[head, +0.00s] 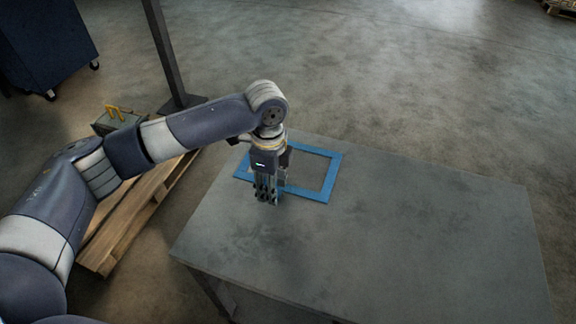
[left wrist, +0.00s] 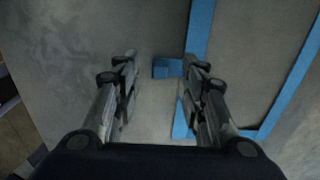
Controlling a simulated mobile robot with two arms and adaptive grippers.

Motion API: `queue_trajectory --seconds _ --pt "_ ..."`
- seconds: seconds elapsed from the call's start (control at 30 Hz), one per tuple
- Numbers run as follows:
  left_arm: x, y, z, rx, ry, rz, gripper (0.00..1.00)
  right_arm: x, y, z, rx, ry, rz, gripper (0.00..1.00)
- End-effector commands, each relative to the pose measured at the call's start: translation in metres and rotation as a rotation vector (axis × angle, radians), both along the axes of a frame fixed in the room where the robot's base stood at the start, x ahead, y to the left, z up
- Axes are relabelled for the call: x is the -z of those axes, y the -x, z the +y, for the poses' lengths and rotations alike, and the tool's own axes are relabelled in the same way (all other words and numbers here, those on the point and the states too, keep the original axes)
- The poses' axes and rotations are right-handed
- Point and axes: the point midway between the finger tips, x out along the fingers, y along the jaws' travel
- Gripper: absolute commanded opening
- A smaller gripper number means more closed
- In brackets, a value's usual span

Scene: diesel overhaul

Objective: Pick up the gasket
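The gasket (head: 334,178) is a flat blue rectangular frame lying on the grey table near its far left corner. My left gripper (head: 267,197) points down over the gasket's left part and hides some of it. In the left wrist view the left gripper (left wrist: 160,62) is open, with a clear gap between its fingers. A short blue tab (left wrist: 165,69) juts from the gasket's side strip and shows between the fingertips. The right finger covers part of that strip. I cannot tell whether a finger touches the gasket. My right gripper is not in view.
The grey table (head: 430,240) is otherwise bare, with wide free room to the right and front. A wooden pallet (head: 130,220) lies on the floor at left, under my left arm. A dark post (head: 165,55) and a dark wheeled cabinet (head: 45,40) stand behind.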

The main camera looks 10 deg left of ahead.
Motion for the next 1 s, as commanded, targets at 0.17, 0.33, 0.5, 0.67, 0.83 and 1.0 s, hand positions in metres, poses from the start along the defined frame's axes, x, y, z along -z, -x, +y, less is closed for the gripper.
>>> queue_trajectory --seconds 0.17,0.33,0.5,0.67,0.83,1.0 --pt "0.018 0.0 0.0 -0.001 0.0 -0.001 0.38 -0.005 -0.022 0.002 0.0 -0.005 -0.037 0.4" --pt "0.021 0.0 0.0 0.0 0.0 -0.002 0.38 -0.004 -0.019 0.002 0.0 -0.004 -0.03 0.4" --pt "0.021 0.0 0.0 0.0 0.0 -0.001 0.18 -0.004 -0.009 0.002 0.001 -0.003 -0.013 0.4" --pt "0.02 0.0 0.0 0.0 0.0 -0.001 0.0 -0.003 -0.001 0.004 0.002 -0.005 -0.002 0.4" --pt "0.02 0.0 0.0 0.0 0.0 -0.002 0.0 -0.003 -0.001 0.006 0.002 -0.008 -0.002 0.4" --pt "0.019 0.0 0.0 0.0 0.0 -0.002 0.0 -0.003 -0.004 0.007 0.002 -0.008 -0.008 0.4"
